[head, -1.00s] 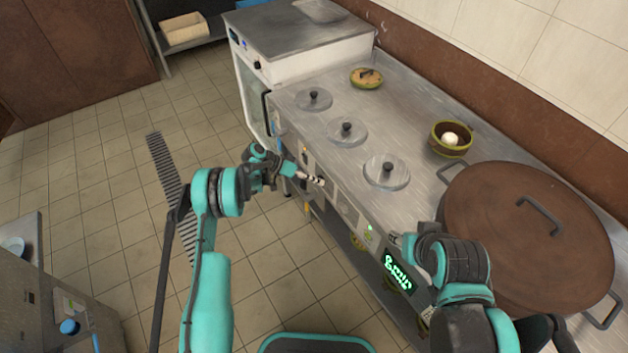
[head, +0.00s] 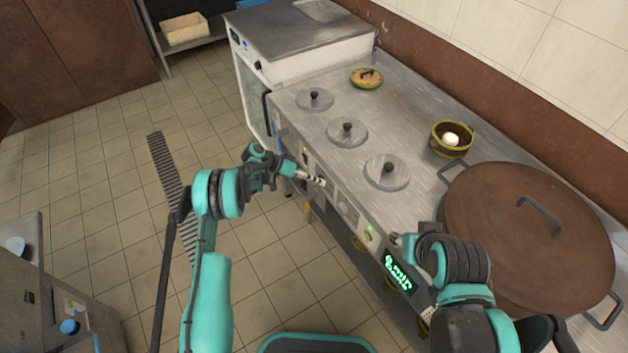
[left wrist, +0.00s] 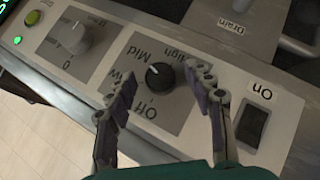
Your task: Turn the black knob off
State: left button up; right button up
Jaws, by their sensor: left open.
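The black knob (left wrist: 160,76) shows in the left wrist view on a grey dial plate marked Off, Low, Mid and High. Its white pointer mark is on the side toward Mid. My left gripper (left wrist: 165,95) is open, with one finger on each side of the knob; I cannot tell whether either finger touches it. In the head view my left gripper (head: 313,180) is at the front panel of the counter, and the knob is hidden there. My right gripper (head: 398,239) is by the counter's front edge near the green display; its jaw state is unclear.
A grey knob (left wrist: 74,38) and a black rocker switch (left wrist: 252,124) marked On flank the black knob. The steel counter (head: 310,125) holds several small lids, a green bowl (head: 452,139) and a large brown-lidded pot (head: 520,240).

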pick_arm(q)
jog(key=v, duration=1.2)
jog(key=shift+w, duration=0.1)
